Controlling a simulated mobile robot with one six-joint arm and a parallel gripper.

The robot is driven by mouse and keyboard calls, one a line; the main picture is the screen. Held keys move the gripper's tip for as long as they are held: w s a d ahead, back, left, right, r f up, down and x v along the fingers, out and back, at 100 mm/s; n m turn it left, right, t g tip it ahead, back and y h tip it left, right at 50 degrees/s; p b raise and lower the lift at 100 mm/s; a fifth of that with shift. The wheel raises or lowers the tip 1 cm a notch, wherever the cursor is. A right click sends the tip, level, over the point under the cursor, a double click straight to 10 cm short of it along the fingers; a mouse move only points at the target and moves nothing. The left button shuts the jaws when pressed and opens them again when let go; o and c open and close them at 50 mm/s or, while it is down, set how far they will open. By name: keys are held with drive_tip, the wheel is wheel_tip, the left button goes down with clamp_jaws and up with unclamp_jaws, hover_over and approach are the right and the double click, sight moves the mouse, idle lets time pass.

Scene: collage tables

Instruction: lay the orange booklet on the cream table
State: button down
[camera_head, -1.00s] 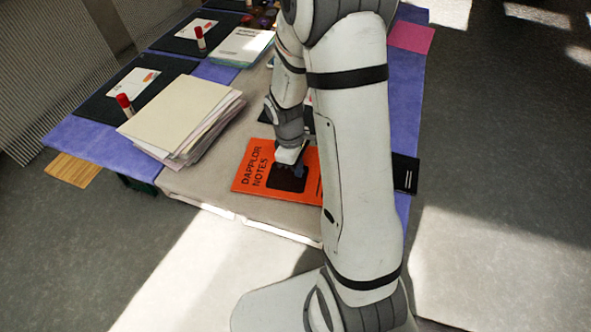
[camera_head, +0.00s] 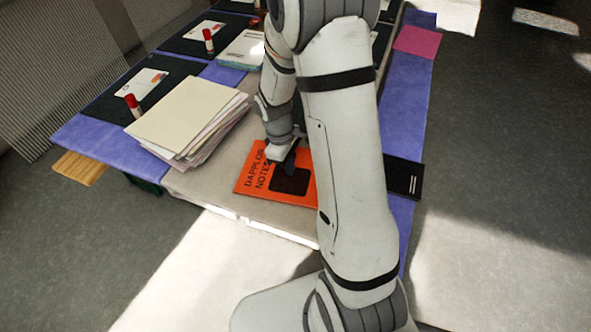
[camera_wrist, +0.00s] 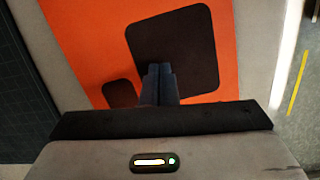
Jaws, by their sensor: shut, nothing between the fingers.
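The orange booklet (camera_head: 266,190), lettered "DAPPLOR NOTES" with a black panel, lies flat on the cream strip (camera_head: 211,183) of the table, near its front edge. My arm hides its right side in the head view. My gripper (camera_head: 287,167) is over the booklet by the upper edge of the black panel. In the wrist view the gripper (camera_wrist: 161,70) is shut and empty, its fingertips in front of the large black panel. The orange cover (camera_wrist: 90,35) fills much of that view. Whether the tips touch the cover I cannot tell.
A stack of cream and pale sheets (camera_head: 185,118) stands left of the booklet. A black booklet (camera_head: 402,177) lies to the right on purple cloth. Red-capped glue sticks (camera_head: 133,105) and black mats (camera_head: 110,100) are at the left. A pink sheet (camera_head: 416,40) lies at the back right.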

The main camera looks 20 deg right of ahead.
sight(264, 164)
drive_tip(key=w+a, duration=0.6)
drive_tip(key=shift+a, duration=0.2)
